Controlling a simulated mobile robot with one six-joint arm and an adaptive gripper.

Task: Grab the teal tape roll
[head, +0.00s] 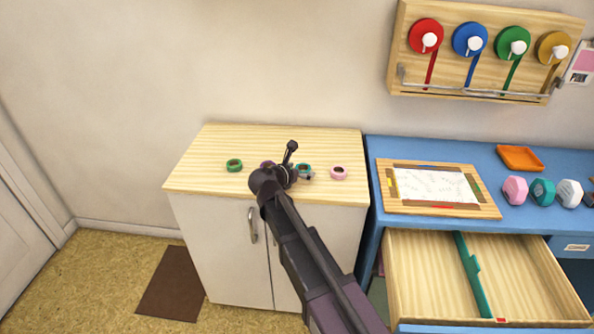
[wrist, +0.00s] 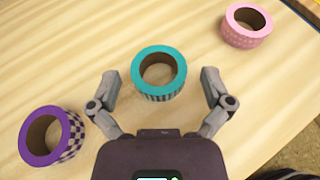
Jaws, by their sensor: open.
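The teal tape roll (wrist: 147,61) lies flat on the wooden cabinet top, with a striped side, in the middle of the wrist view. My gripper (wrist: 160,82) is open, with one finger to each side of the roll and apart from it. In the head view the teal roll (head: 305,167) shows partly behind my gripper (head: 297,175) and arm. A purple checkered roll (wrist: 33,157) is at the lower left of the wrist view. A pink roll (wrist: 243,38) is at the upper right.
A green roll (head: 234,165) sits at the left of the cabinet top (head: 220,145). To the right is a blue desk (head: 450,152) with a framed paper, an orange tray (head: 520,158) and an open drawer (head: 425,280). Bare wood surrounds the rolls.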

